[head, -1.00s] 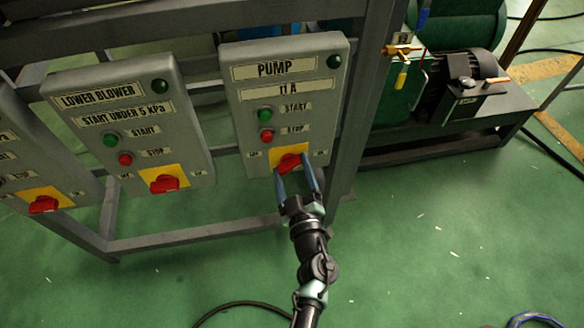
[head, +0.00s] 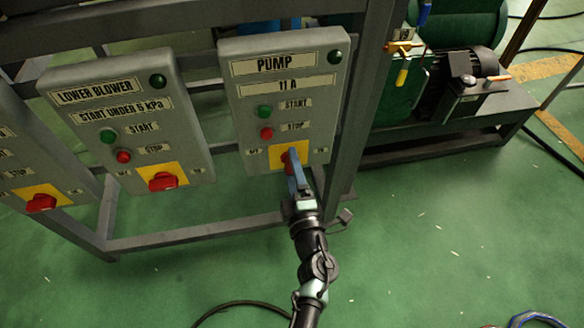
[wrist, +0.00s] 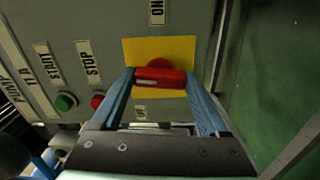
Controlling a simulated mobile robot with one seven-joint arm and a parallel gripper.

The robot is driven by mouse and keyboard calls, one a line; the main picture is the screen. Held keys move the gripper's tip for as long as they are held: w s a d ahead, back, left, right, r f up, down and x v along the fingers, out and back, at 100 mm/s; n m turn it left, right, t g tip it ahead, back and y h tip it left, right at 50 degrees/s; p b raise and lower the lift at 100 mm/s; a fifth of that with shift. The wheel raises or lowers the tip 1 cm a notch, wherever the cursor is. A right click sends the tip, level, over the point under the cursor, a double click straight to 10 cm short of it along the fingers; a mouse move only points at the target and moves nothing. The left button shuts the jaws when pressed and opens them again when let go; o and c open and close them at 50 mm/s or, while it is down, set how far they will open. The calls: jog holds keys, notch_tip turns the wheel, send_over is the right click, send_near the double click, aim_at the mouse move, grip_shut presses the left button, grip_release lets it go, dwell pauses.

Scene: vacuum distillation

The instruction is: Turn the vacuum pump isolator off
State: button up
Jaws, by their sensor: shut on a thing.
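The grey pump panel (head: 240,120) carries the "PUMP" and "11 A" labels. Its isolator is a red knob (head: 285,158) on a yellow plate (head: 275,152), low on the panel. My gripper (head: 294,172) reaches it from below and is shut on the knob, hiding part of it in the head view. In the wrist view the red handle (wrist: 160,78) lies between the two blue fingers, its length running from one finger to the other. It lies across the line between the ON label (wrist: 157,12) and the OFF label (wrist: 140,112).
Green start (head: 264,111) and red stop (head: 266,133) buttons sit just above the isolator. The lower blower panel (head: 125,115), with a similar red knob (head: 163,182), is to the left. A grey frame post (head: 365,110) stands close on the right. Green floor lies open in front.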

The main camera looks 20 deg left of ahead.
jog(key=shift+f+n, duration=0.1)
jog(key=shift+n, duration=0.5)
jog(key=o, duration=1.2)
jog(key=shift+o, duration=0.2)
jog(key=shift+s, duration=0.1)
jog(key=p+v, duration=0.3)
jog(key=v, duration=1)
